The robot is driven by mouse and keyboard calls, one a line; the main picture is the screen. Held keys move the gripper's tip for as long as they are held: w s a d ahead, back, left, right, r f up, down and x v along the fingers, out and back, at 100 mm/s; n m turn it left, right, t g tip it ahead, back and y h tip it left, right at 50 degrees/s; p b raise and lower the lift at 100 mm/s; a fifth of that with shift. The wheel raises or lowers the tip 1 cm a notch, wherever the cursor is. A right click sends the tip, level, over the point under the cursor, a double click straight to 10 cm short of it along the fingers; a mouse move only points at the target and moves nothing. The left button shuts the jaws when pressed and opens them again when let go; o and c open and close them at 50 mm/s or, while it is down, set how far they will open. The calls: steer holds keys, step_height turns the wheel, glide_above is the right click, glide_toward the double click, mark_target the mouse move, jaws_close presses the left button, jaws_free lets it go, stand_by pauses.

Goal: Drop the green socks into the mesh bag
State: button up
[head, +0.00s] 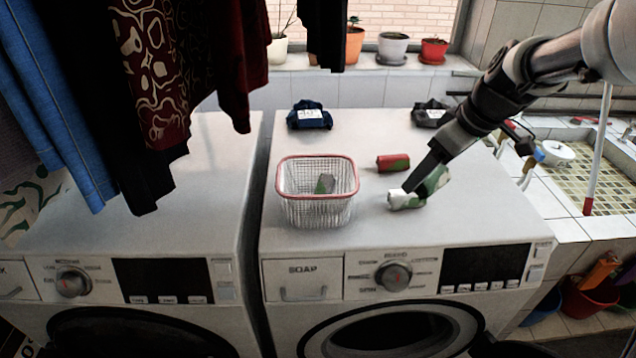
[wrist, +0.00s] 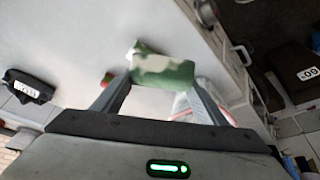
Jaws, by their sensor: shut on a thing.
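The green socks (head: 435,181), a rolled green and off-white bundle, are between the fingers of my gripper (head: 412,187), at or just above the right washing machine's top; I cannot tell if they touch it. In the wrist view the bundle (wrist: 163,72) spans the gap between both fingertips (wrist: 160,84). The mesh bag (head: 317,211), a white wire-mesh basket with a red rim, stands open to the left of my gripper. In the wrist view, part of the mesh bag (wrist: 182,106) shows behind the right finger.
A red and green roll (head: 393,162) lies behind the held socks. A dark blue packet (head: 310,116) and a black packet (head: 431,114) lie at the back of the machine top. Clothes (head: 150,80) hang at the left. A tiled sink (head: 590,165) is at the right.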

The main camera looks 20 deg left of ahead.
steer(key=s+a+r+n+g+b, duration=0.1)
steer(key=a+r+n+g+b, duration=0.15)
steer(key=r+n, duration=0.45)
steer(key=shift+m+y, duration=0.3)
steer(key=shift+m, duration=0.2)
steer(key=a+f, duration=0.2)
steer(key=a, duration=0.3)
steer(key=a+f, duration=0.2)
steer(key=a, duration=0.3)
steer(key=a+f, duration=0.3)
steer(key=a, duration=0.1)
steer(key=shift+s+a, duration=0.35)
steer(key=shift+a, duration=0.05)
steer(key=o, duration=1.1)
steer(key=shift+a+f, duration=0.1)
steer(key=shift+f, duration=0.05)
steer(key=shift+c, duration=0.2)
steer(key=d+r, duration=0.2)
steer(key=d, duration=0.5)
steer(key=d+r, duration=0.3)
steer(key=d, duration=0.4)
